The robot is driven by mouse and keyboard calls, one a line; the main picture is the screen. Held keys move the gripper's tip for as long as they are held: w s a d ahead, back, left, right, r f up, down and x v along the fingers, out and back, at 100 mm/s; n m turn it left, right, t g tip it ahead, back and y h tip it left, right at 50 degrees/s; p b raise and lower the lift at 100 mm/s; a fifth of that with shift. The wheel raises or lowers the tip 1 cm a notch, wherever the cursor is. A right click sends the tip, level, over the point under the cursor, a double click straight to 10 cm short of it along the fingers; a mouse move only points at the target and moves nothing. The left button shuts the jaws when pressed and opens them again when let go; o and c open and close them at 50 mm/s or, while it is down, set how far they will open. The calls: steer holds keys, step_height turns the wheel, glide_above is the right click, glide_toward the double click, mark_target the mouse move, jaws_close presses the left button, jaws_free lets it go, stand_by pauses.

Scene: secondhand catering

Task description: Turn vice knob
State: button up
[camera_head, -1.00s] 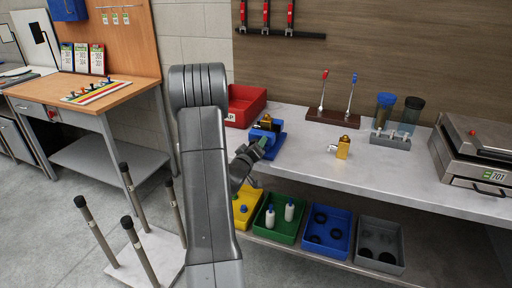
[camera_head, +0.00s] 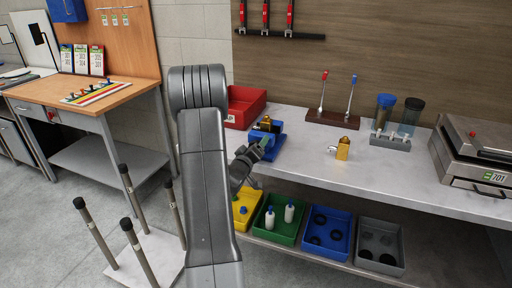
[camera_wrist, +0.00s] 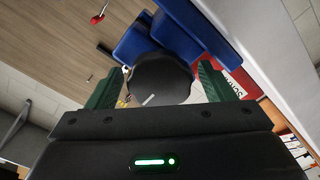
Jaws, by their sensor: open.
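The blue vice (camera_head: 278,146) stands on the grey-white bench near its left end, with a brass-coloured part (camera_head: 266,122) at its top. In the wrist view the vice (camera_wrist: 190,30) shows as blue blocks behind its round black knob (camera_wrist: 160,78). My gripper (camera_wrist: 157,74) is open, with one green finger on each side of the knob. I cannot tell whether either finger touches it. In the head view my gripper (camera_head: 262,147) is close in front of the vice, and the knob is hidden there.
A red bin (camera_head: 243,106) stands left of the vice. A brass padlock-like block (camera_head: 343,149) and a stand with red and blue-topped rods (camera_head: 333,118) are to the right. Coloured trays, including a green one (camera_head: 281,222), sit on the shelf below. Bare bench lies between.

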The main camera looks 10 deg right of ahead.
steer(key=b+v, duration=0.2)
steer(key=v, duration=1.1)
steer(key=shift+s+a, duration=0.2)
steer(key=shift+s, duration=0.05)
steer(key=shift+w, duration=0.1)
steer(key=p+x, duration=0.2)
steer(key=x, duration=1.1)
steer(key=shift+w+d, duration=0.2)
steer(key=shift+d, duration=0.05)
